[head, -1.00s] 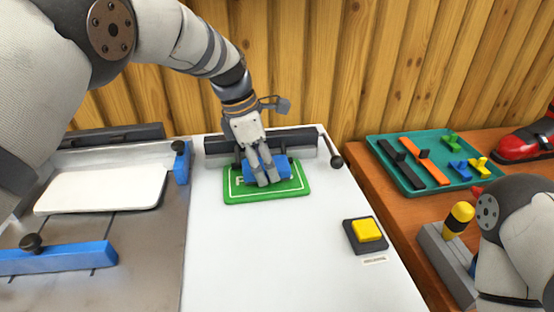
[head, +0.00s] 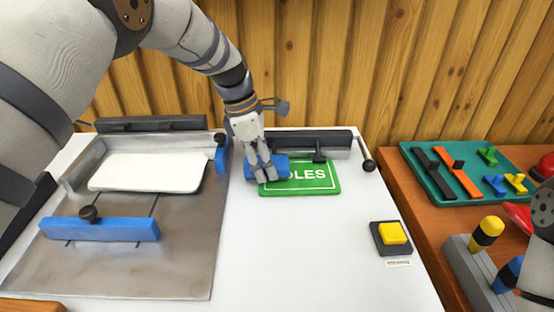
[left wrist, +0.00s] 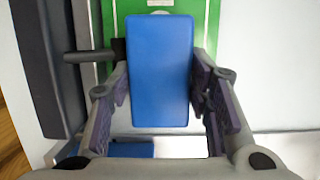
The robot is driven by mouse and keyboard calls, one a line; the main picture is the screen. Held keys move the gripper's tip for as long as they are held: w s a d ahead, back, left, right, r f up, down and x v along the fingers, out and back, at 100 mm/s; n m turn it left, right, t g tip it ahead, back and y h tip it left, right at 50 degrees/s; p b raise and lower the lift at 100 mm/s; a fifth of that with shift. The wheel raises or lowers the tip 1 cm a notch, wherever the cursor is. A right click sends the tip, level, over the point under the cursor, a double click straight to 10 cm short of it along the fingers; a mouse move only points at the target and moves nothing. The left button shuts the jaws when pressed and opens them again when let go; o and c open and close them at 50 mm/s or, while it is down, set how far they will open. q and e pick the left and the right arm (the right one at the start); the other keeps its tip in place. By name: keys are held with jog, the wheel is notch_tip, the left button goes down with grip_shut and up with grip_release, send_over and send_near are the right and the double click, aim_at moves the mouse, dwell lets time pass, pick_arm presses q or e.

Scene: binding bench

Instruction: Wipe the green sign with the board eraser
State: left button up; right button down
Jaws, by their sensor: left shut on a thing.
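The green sign (head: 315,182) lies flat on the white bench top, with white letters reading "LES" and part of another letter at its right. My left gripper (head: 264,174) is shut on the blue board eraser (head: 281,160) at the sign's left end, covering the letters there. In the left wrist view the eraser (left wrist: 160,70) sits between both fingers, with the green sign (left wrist: 207,22) beyond it. Whether the eraser touches the sign's face is hard to tell. My right gripper is out of view.
A yellow button (head: 393,233) is at front right, a teal tray (head: 428,183) further right. A metal board with a blue bar (head: 100,229) lies left. The bench before the sign is clear.

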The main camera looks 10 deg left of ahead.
pick_arm(q)
jog(key=shift+r, duration=2.85)
jog(key=shift+w, duration=0.1)
notch_tip(320, 180, up, 2)
jog(key=shift+r, duration=0.55)
